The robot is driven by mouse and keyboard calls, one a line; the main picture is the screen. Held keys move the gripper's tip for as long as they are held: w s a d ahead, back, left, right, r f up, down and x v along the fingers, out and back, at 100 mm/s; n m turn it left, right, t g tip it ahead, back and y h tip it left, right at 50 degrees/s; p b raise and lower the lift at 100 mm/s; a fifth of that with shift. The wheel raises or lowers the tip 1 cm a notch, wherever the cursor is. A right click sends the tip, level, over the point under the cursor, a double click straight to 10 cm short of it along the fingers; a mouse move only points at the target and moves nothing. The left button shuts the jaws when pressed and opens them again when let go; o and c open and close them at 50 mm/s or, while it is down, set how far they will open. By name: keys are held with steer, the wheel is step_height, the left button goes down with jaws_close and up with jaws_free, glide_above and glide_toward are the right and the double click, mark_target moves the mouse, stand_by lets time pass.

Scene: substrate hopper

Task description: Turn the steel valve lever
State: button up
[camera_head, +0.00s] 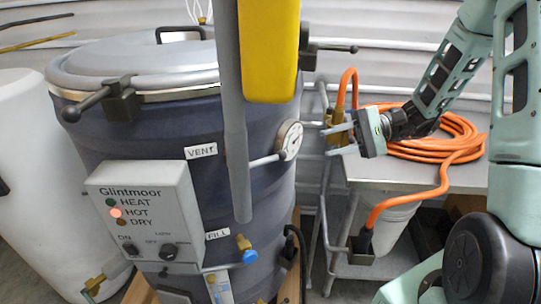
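A brass valve (337,115) with an orange hose joined to it stands right of the dark drum, near the pressure gauge (289,140). I cannot clearly make out a steel lever on it; my gripper partly covers that spot. My gripper (337,139) comes in from the right, its fingers pointing left at the valve. The fingers look apart, with nothing visible between them. Whether they touch the valve or its lever cannot be told. Another brass valve (96,284) shows at the lower left, and a brass fitting with a blue knob (246,252) sits below the FILL label.
A grey pipe (234,130) and a yellow block (268,50) stand in front of the drum (140,125). A control box (148,215) is on its front. Right, an orange hose coil (440,140) lies on a metal cart (358,172). A white tank (25,180) stands left.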

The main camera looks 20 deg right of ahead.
mark_target(279, 157)
steer(key=p+x, duration=0.3)
steer(key=x, duration=1.2)
steer(key=shift+a+p, duration=0.15)
steer(key=shift+p, duration=0.15)
jaws_close()
